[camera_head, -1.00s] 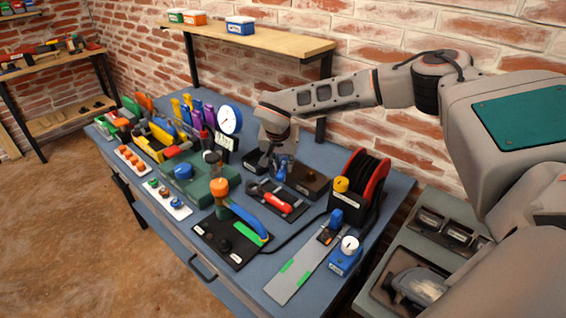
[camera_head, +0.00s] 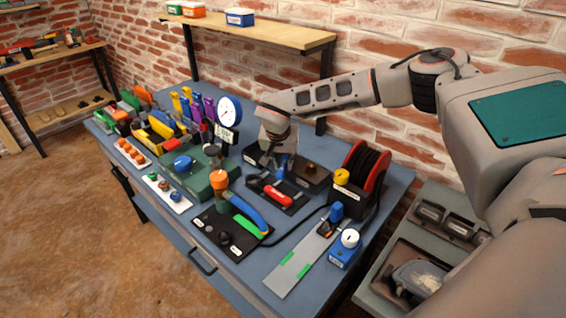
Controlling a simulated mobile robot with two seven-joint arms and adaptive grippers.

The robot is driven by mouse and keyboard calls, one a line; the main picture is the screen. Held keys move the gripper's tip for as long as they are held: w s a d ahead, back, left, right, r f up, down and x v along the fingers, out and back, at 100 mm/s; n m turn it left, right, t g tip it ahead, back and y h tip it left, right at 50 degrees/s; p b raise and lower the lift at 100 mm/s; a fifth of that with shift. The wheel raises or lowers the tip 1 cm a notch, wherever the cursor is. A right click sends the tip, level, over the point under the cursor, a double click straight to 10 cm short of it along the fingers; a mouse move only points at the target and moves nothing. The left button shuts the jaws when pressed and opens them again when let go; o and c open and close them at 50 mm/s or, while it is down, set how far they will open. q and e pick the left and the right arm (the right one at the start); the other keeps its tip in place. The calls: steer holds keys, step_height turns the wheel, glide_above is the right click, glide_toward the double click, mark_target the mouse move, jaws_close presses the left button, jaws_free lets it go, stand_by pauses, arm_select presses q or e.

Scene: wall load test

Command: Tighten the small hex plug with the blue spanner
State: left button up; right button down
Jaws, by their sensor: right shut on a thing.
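My right gripper (camera_head: 281,160) reaches in from the right over the back half of the blue bench. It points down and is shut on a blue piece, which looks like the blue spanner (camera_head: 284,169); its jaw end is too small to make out. Just to the right is a dark block with a brown round plug (camera_head: 310,167) on top, probably the small hex plug; its hex shape cannot be made out. I cannot tell whether spanner and plug touch. My left gripper is not in view.
A red-handled tool (camera_head: 277,195) lies on a black mat in front of the gripper. A cable reel (camera_head: 366,172) stands to the right. A white gauge (camera_head: 229,111) and a green block (camera_head: 198,182) are to the left. A brick wall is behind.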

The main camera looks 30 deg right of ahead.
steer(key=shift+p, duration=0.8)
stand_by(0.5)
steer(key=shift+f, duration=0.35)
stand_by(0.6)
steer(key=shift+f+b, duration=0.55)
steer(key=shift+f, duration=0.4)
stand_by(0.6)
stand_by(0.4)
